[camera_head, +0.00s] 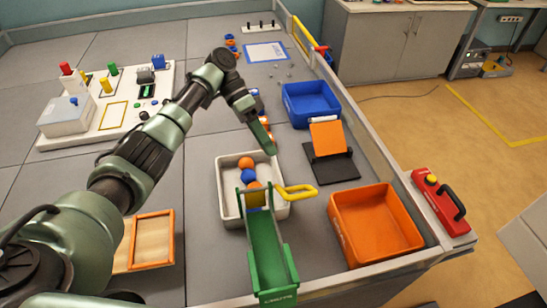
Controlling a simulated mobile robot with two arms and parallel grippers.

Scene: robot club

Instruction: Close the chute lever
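The green chute (267,250) stands at the front of the table, its upper end at the white bin (226,207). Orange and blue balls (248,175) sit in a line in the bin behind the chute. My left gripper (270,150) hangs behind the bin's far right corner, apart from the lever and beyond it. It is seen edge-on, so its finger gap cannot be made out. My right gripper is out of view.
An orange bin (375,226) stands right of the chute. A blue bin (311,104) and a black stand with an orange panel (327,137) lie behind it. A wooden tray (152,240) is at left.

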